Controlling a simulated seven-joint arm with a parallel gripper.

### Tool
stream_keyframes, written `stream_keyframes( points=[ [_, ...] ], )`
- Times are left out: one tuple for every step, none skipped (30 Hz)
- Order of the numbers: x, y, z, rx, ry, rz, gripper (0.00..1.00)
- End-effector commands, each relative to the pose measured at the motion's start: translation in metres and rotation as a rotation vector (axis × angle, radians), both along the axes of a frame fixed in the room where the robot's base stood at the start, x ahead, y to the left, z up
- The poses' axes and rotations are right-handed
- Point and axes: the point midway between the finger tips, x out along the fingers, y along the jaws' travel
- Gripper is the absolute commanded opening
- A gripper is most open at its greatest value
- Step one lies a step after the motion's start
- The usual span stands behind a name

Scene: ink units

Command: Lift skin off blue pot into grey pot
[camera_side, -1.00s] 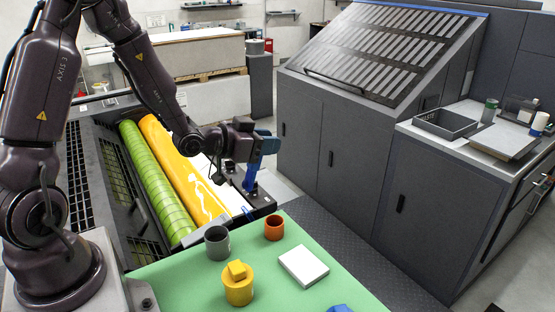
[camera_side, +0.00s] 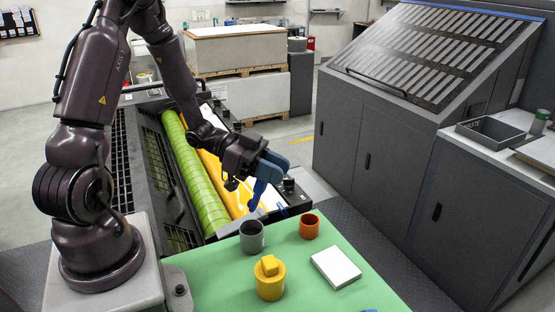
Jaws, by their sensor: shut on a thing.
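My gripper (camera_side: 268,178) has blue fingers and is shut on a narrow blue tool (camera_side: 258,196) that hangs down and tapers to its tip. The tip is above and behind the grey pot (camera_side: 252,237), apart from it in the picture. The grey pot stands open on the green table top (camera_side: 215,280). Only a sliver of a blue thing (camera_side: 369,310), perhaps the blue pot, shows at the bottom edge.
An orange pot (camera_side: 309,226), a yellow pot (camera_side: 269,281) with a yellow block on it and a white slab (camera_side: 336,267) share the table. Green and yellow rollers (camera_side: 194,175) lie behind. A grey cabinet (camera_side: 385,165) stands to the right.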

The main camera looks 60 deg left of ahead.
Motion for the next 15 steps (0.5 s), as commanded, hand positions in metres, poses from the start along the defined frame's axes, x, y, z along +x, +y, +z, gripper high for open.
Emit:
stream_keyframes(
  points=[
    [0.000, 0.000, -0.007, -0.004, 0.003, 0.002, 0.05],
    [0.000, 0.000, -0.011, -0.004, 0.003, 0.002, 0.05],
    [0.000, 0.000, -0.016, -0.005, 0.004, 0.002, 0.05],
    [0.000, 0.000, -0.021, -0.005, 0.003, 0.002, 0.05],
    [0.000, 0.000, -0.025, -0.005, 0.003, 0.002, 0.05],
    [0.000, 0.000, -0.031, -0.005, 0.003, 0.002, 0.05],
    [0.000, 0.000, -0.035, -0.005, 0.002, 0.002, 0.05],
    [0.000, 0.000, -0.039, -0.004, 0.003, 0.002, 0.05],
    [-0.001, 0.001, -0.044, -0.003, 0.002, 0.002, 0.05],
    [-0.002, 0.001, -0.049, -0.005, 0.002, 0.002, 0.05],
    [-0.002, 0.001, -0.052, -0.003, 0.002, 0.002, 0.05],
    [-0.003, 0.002, -0.058, -0.003, 0.002, 0.002, 0.05],
    [-0.004, 0.002, -0.061, -0.002, 0.001, 0.002, 0.05],
    [-0.004, 0.002, -0.065, -0.002, 0.001, 0.002, 0.05],
    [-0.005, 0.003, -0.069, -0.002, 0.000, 0.003, 0.05]
  ],
)
